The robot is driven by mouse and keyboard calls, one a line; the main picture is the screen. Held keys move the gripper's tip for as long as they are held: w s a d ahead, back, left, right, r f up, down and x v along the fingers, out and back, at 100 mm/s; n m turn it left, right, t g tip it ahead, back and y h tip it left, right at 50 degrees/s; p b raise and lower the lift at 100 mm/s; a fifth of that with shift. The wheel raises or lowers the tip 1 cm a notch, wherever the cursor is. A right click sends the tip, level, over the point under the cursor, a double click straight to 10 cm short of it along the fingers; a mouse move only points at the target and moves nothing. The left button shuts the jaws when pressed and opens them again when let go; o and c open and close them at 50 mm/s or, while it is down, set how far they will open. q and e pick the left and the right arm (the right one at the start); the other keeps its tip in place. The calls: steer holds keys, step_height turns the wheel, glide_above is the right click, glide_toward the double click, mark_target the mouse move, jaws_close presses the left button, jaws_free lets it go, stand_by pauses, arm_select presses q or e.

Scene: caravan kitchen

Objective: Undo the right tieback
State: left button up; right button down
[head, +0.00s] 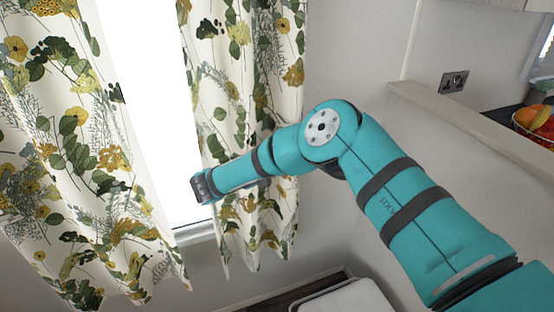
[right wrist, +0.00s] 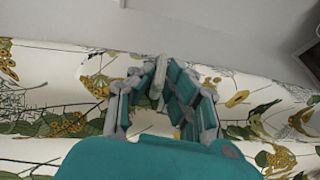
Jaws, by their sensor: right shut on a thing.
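The right curtain (head: 280,75), cream with green and yellow leaves, hangs at the right side of the bright window. My right arm reaches across it from the right. My right gripper (head: 203,187) is at the curtain's inner edge, beside the window. In the right wrist view, the gripper's fingers (right wrist: 162,92) are in front of the patterned cloth. They are shut on a narrow pale strip (right wrist: 158,76), which looks like the right tieback. Its far end and any fastening cannot be made out. In the head view the arm hides that part. My left gripper is not in view.
The left curtain (head: 80,160) hangs at the left of the window (head: 150,80). A counter ledge (head: 470,125) with a fruit bowl (head: 535,122) is at the right. A wall socket (head: 454,82) is above it. A pale surface (head: 345,298) is low at the front.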

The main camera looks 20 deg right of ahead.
steer(key=shift+w+d+r, duration=0.1)
steer(key=shift+d+r, duration=0.05)
steer(key=shift+r, duration=0.05)
steer(key=c, duration=1.4)
jaws_free()
steer(key=shift+f, duration=0.1)
steer(key=v, duration=1.2)
